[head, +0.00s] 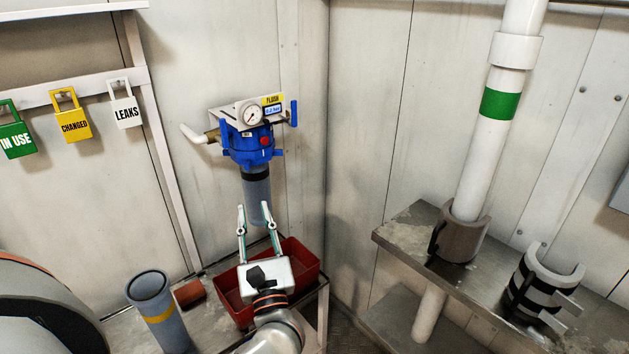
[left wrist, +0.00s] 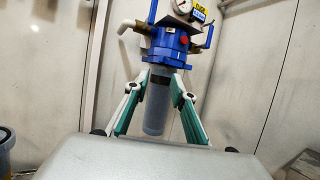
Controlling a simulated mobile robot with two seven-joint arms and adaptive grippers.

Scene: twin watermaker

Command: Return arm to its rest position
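My left gripper (head: 254,210) is open, its two fingers pointing up toward the filter unit on the wall. In the left wrist view the gripper (left wrist: 160,78) has its fingers apart on either side of the grey filter bowl (left wrist: 156,106) in the picture; I cannot tell whether they touch it. The filter unit has a blue head (head: 248,148), a white pressure gauge (head: 249,115) and a red button. The grey bowl (head: 257,188) hangs below the head. My right gripper is not in view.
A red tray (head: 308,262) sits under the filter on a metal bench. A grey cylinder with a yellow band (head: 160,318) and a reddish block (head: 189,293) are to its left. At right, a shelf (head: 400,234) holds a white pipe (head: 490,135) and a striped clamp (head: 530,290). Tags hang upper left.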

